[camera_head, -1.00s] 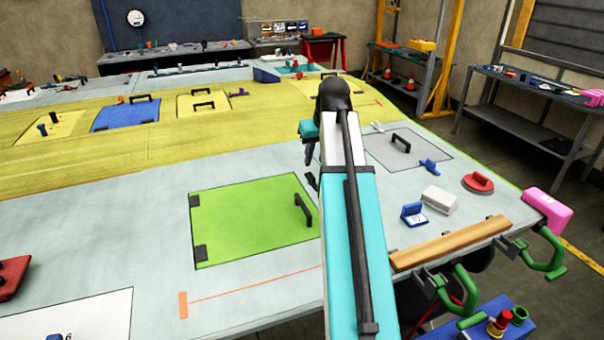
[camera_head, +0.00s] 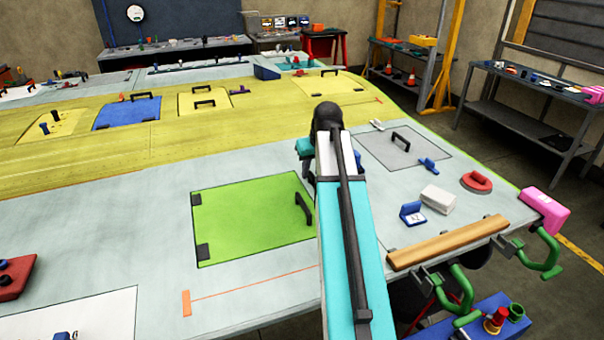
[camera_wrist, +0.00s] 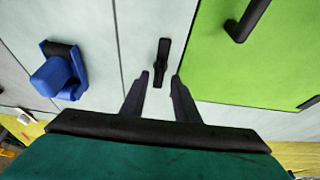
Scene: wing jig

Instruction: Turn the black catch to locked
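The black catch (camera_wrist: 161,62) shows in the wrist view as a small narrow bar on the grey surface, just beside the edge of the green panel (camera_wrist: 275,55). Its long side runs nearly parallel to that edge. My gripper (camera_wrist: 160,76) is open, its two dark fingers apart, with the catch's near end in line with the gap between them. I cannot tell the height of the fingertips above the surface. In the head view my arm hides the catch; the green panel (camera_head: 250,225) with its black handle (camera_head: 304,208) lies left of my arm.
A blue fitting (camera_wrist: 58,75) stands left of the catch in the wrist view. In the head view, a blue block (camera_head: 412,213), a white block (camera_head: 437,198), a red piece (camera_head: 477,181) and a wooden strip (camera_head: 450,243) lie right of my arm.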

